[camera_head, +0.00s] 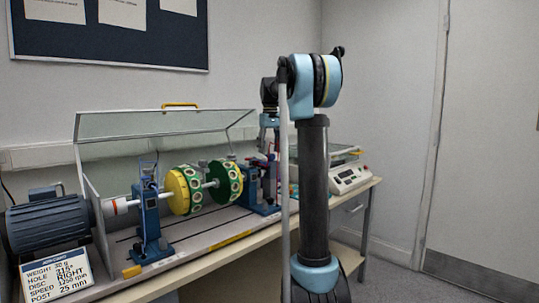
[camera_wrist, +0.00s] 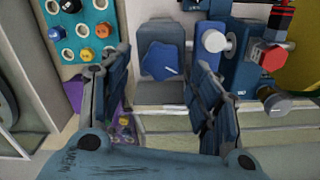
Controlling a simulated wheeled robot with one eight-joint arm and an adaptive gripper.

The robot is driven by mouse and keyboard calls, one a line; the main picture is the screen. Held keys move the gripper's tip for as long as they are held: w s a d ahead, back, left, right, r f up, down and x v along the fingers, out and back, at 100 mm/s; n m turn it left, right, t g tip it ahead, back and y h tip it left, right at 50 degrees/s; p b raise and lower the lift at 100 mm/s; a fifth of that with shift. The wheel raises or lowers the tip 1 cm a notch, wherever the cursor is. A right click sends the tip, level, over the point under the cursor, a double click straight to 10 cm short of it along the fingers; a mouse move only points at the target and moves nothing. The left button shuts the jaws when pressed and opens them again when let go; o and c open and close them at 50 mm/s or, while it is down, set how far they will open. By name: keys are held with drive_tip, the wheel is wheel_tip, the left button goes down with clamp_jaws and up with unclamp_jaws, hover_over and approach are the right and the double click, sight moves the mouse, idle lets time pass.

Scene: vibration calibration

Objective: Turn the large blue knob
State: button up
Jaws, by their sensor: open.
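The large blue knob (camera_wrist: 165,59) is lobed, with a small white mark. It sits on a grey-blue block in the upper middle of the wrist view. My gripper (camera_wrist: 158,76) is open, its two dark fingers apart on the left and right of the knob in the picture. Nothing is between them that they visibly hold, and I cannot tell how far the knob lies beyond the fingertips. In the head view my arm hides much of the gripper and the knob cannot be made out.
A teal plate (camera_wrist: 82,44) with ringed holes and coloured knobs lies left of the knob. A white-capped cylinder (camera_wrist: 214,41) and a red-capped one (camera_wrist: 272,58) stand to the right. The head view shows a motor (camera_head: 47,224), yellow-green discs (camera_head: 185,190) and a raised clear cover (camera_head: 160,124).

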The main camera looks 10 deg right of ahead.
wheel_tip(320, 180, up, 10)
idle(0.4)
idle(0.6)
drive_tip(key=s+f+m, duration=0.1)
drive_tip(key=s+f, duration=0.4)
drive_tip(key=s, duration=0.3)
drive_tip(key=s+f+t, duration=0.1)
drive_tip(key=s+f, duration=0.4)
drive_tip(key=s, duration=0.3)
drive_tip(key=s+f+m, duration=0.1)
drive_tip(key=s+f, duration=0.4)
drive_tip(key=s, duration=0.4)
drive_tip(key=s+f+m, duration=0.1)
drive_tip(key=s+f, duration=0.9)
drive_tip(key=f, duration=0.3)
drive_tip(key=s+f+m+t, duration=0.1)
drive_tip(key=s+f, duration=0.8)
drive_tip(key=f, duration=0.4)
drive_tip(key=shift+s+d, duration=0.35)
drive_tip(key=shift+d, duration=0.05)
drive_tip(key=shift+w+f, duration=0.25)
drive_tip(key=shift+w, duration=0.2)
